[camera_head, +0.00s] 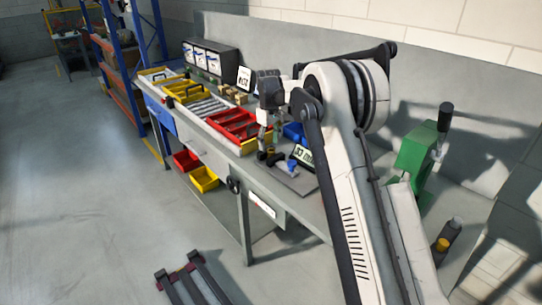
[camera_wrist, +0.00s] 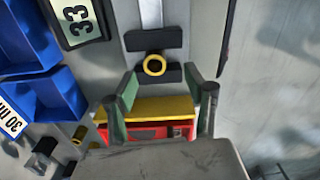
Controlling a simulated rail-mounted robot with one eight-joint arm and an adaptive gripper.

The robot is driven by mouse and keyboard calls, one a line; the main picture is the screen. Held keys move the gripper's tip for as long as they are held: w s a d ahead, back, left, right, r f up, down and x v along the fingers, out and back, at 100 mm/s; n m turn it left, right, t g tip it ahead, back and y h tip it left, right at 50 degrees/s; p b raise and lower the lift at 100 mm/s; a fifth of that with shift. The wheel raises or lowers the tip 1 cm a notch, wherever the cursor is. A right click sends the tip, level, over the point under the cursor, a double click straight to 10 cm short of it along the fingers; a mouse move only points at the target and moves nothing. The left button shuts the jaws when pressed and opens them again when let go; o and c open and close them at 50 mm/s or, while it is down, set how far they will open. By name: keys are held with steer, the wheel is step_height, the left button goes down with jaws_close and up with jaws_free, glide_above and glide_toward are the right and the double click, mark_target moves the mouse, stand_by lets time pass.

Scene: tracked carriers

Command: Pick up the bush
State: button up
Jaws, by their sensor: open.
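A yellow ring (camera_wrist: 146,66), which looks like the bush, shows in the wrist view between two dark blocks (camera_wrist: 153,40) on a grey surface. I cannot tell whether it touches them. My gripper (camera_wrist: 161,74) is open, with its two green-padded fingers apart. The ring lies just beyond the fingertips, roughly centred between them, and nothing is held. In the head view my gripper (camera_head: 264,138) points down over the near end of the workbench. The ring is too small to make out clearly there.
A red tray with a yellow rim (camera_wrist: 150,108) sits behind the fingers. In the head view, red trays (camera_head: 235,122) and yellow trays (camera_head: 187,92) line the bench; a green machine (camera_head: 414,155) stands right.

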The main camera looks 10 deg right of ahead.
mark_target(271, 150)
steer(key=shift+d+f, duration=0.2)
steer(key=shift+f, duration=1.15)
steer(key=shift+d+f, duration=0.2)
steer(key=shift+f, duration=1.1)
jaws_close()
steer(key=shift+r, duration=0.1)
